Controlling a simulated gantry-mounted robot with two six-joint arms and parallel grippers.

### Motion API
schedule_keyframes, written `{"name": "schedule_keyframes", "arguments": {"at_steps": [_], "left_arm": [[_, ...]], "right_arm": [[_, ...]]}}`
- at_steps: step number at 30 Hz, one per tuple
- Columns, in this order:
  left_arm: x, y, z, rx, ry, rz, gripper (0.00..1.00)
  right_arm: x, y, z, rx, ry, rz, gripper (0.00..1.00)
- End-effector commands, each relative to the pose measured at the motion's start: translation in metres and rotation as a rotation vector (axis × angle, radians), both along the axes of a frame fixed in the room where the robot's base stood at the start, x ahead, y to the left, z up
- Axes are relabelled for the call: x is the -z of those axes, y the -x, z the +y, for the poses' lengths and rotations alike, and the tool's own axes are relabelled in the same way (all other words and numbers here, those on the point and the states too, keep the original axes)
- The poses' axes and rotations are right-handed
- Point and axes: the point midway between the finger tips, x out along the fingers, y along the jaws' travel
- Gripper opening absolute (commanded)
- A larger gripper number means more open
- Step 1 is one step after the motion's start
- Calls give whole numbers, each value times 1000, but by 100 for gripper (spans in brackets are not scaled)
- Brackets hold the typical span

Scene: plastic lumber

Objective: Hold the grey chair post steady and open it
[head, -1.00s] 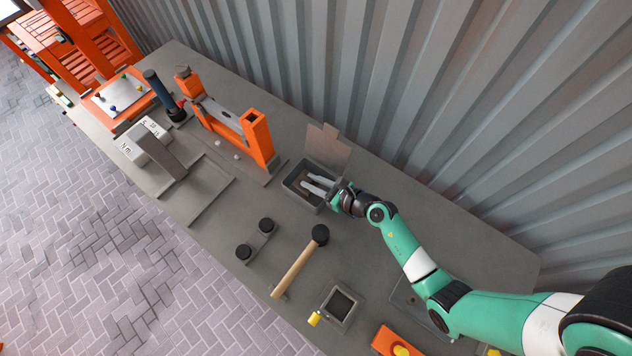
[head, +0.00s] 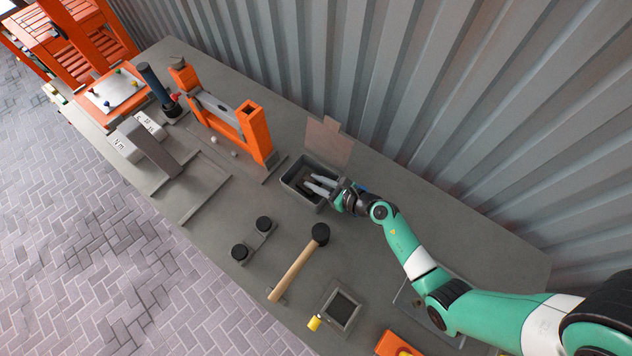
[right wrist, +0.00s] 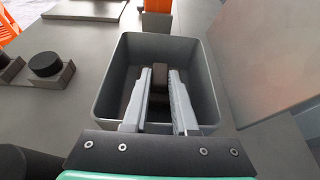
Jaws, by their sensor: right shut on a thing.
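My right gripper (head: 310,183) reaches down into an open grey bin (head: 292,184) on the bench. In the right wrist view its two pale fingers (right wrist: 159,82) are shut on a small dark brown block (right wrist: 159,72) inside the bin (right wrist: 214,92). The block's lower part is hidden. A grey bar (head: 215,107) spans an orange upright frame (head: 257,137) left of the bin; I cannot tell whether this is the chair post. No gripper touches it. My left gripper is not in view.
A mallet (head: 297,268), a black-knobbed block (head: 254,242) and a small framed tray (head: 342,309) lie in front. A dark blue cylinder (head: 153,84) stands farther left.

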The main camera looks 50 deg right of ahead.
Motion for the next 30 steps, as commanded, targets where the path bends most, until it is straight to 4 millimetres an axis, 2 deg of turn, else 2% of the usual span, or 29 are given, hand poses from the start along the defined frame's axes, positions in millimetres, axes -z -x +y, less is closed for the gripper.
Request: {"name": "schedule_keyframes", "arguments": {"at_steps": [1, 7, 8, 12, 13, 21, 26, 30], "left_arm": [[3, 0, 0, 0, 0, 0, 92], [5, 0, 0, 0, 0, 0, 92], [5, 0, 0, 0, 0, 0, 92], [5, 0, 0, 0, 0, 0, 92], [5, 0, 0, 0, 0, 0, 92], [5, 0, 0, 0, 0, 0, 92], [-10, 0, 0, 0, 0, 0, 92], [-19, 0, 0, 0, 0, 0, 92]], "right_arm": [[7, 2, 1, -1, 0, 9, 0], [13, 4, 1, -2, 1, 16, 0], [13, 4, 1, -3, 0, 17, 28], [15, 5, 2, -3, 0, 20, 53], [15, 5, 2, -3, 1, 21, 56], [15, 5, 2, -5, 1, 23, 56], [-4, 6, 2, -5, 1, 22, 56], [-15, 36, -1, 1, -3, 20, 56]]}}
